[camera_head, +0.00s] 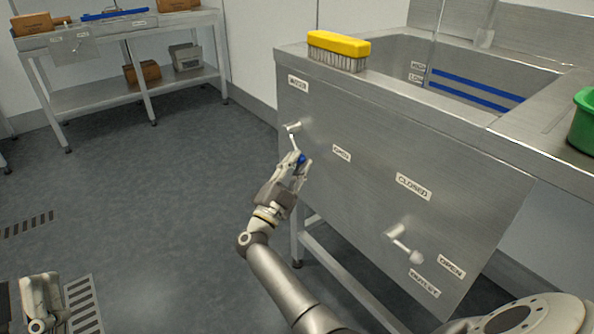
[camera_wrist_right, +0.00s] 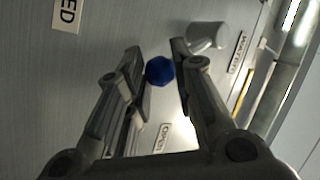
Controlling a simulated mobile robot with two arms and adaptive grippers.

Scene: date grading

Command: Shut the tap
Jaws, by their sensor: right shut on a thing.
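The water tap (camera_head: 292,128) is a small metal lever on the left part of the sink's steel front panel. Its arm hangs down and slightly right to a blue knob (camera_head: 301,158). My right gripper (camera_head: 301,167) is shut on this knob. In the right wrist view the blue knob (camera_wrist_right: 160,70) sits between the fingertips, with the lever's pivot (camera_wrist_right: 207,36) behind. An "OPEN" label (camera_head: 341,153) is right of the lever. A label ending in "ED" (camera_wrist_right: 67,14) shows in the wrist view. My left gripper (camera_head: 42,301) is low at the left; its fingers are unclear.
A second lever (camera_head: 405,244) with a pale knob is at the panel's lower right, near "CLOSED" and "OPEN" labels. A yellow brush (camera_head: 339,50) lies on the sink rim. A green container (camera_head: 583,122) stands at the right. The floor at the left is clear up to a steel table (camera_head: 105,104).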

